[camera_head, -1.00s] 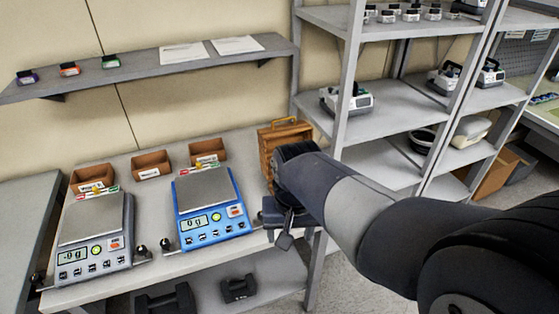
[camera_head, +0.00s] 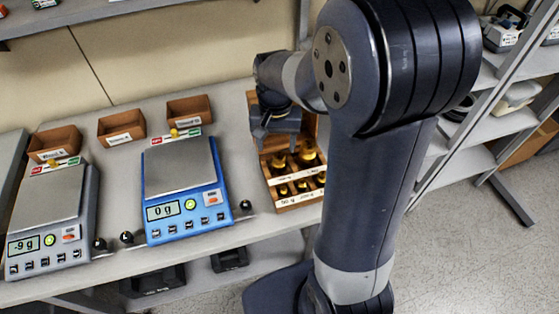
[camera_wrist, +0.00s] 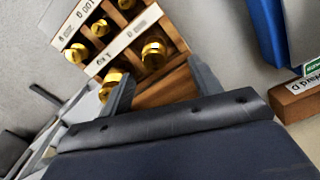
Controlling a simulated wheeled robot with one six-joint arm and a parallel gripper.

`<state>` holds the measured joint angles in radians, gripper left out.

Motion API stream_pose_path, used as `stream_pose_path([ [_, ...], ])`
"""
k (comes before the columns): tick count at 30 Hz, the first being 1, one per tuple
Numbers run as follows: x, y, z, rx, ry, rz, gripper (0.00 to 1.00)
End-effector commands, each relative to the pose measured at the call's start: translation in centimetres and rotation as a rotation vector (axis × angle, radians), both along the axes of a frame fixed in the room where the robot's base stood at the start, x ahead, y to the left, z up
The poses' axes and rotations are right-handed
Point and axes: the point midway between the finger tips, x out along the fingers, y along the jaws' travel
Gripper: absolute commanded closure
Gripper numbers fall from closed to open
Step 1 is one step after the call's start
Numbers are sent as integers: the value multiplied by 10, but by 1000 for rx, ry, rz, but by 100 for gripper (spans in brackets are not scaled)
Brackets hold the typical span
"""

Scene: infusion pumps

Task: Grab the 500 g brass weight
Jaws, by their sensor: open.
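A wooden box (camera_head: 302,201) of brass weights stands open at the right end of the bench. Its back row holds two larger weights. The left one, apparently the 500 g brass weight (camera_head: 279,164), sits in its slot, though its label is hard to read. The larger 1 kg weight (camera_head: 308,155) is to its right. My gripper (camera_head: 275,138) is over the back part of the box, open and empty. In the wrist view my gripper (camera_wrist: 163,84) has its fingers apart; the likely 500 g weight (camera_wrist: 154,54) shows beyond and between the tips, not touched.
A blue scale (camera_head: 182,190) reading 0 g stands left of the box, and a grey scale (camera_head: 48,217) reading -9 g further left. Small brown bins (camera_head: 121,126) line the back. A wall shelf (camera_head: 110,12) runs above. Shelving (camera_head: 480,125) stands at the right.

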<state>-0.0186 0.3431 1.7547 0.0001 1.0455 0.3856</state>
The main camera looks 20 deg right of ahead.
Motion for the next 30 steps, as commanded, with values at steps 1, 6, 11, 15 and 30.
stream_pose_path([
  [1,0,0,-4,0,1,0,40],
  [6,-2,-3,-17,0,3,0,40],
  [11,-5,-7,-41,0,3,0,40],
  [15,-5,-7,-55,0,1,1,40],
  [30,-4,-7,-58,0,-2,1,58],
])
